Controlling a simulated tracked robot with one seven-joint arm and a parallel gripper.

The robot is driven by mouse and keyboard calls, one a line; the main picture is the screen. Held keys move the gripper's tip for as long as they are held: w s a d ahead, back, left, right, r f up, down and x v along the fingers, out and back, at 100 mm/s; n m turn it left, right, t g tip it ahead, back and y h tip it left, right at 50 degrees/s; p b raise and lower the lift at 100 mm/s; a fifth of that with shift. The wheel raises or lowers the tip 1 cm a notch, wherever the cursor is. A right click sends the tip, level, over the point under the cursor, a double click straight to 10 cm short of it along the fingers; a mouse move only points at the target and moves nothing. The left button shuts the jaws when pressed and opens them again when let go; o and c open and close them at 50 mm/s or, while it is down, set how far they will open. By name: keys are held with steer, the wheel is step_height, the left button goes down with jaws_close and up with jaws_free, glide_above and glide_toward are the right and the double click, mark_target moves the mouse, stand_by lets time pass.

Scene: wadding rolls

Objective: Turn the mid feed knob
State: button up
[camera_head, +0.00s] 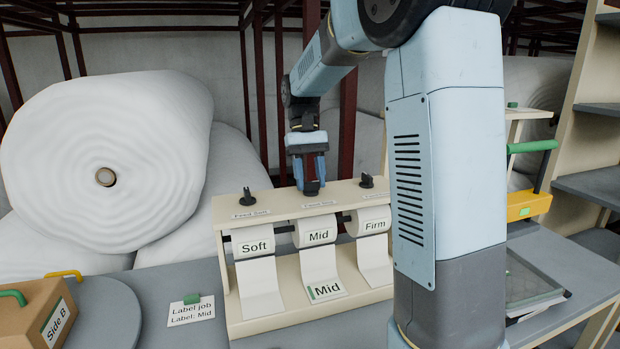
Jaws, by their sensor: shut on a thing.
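The cream dispenser stand (227,296) holds three label rolls, Soft (254,246), Mid (318,236) and Firm (375,224). My gripper (311,191) points down over the top ledge, above the Mid roll. The black soft knob (248,198) stands at the left of the ledge and the black firm knob (367,181) at the right. A Mid label strip (325,289) with a green edge hangs out at the front.
A card reading "Label job, Label: Mid" (191,313) stands left of the stand. A brown box marked Side B (38,318) sits on a grey disc (103,318). Large white wadding rolls (110,130) fill the back left. A green-handled device (530,205) is at right.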

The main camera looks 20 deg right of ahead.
steer(key=o, duration=1.1)
steer(key=shift+c, duration=0.2)
steer(key=v, duration=1.3)
steer(key=shift+w+r, duration=0.2)
steer(key=shift+r, duration=0.1)
steer(key=s+f+t, duration=0.3)
steer(key=s, duration=0.6)
steer(key=s+f+t, duration=0.3)
steer(key=s+f, duration=0.1)
steer(key=s, duration=0.6)
steer(key=s+d+f+t, duration=0.1)
steer(key=s+f+t, duration=0.3)
steer(key=s, duration=0.5)
steer(key=shift+s+f, duration=0.2)
steer(key=shift+s, duration=0.2)
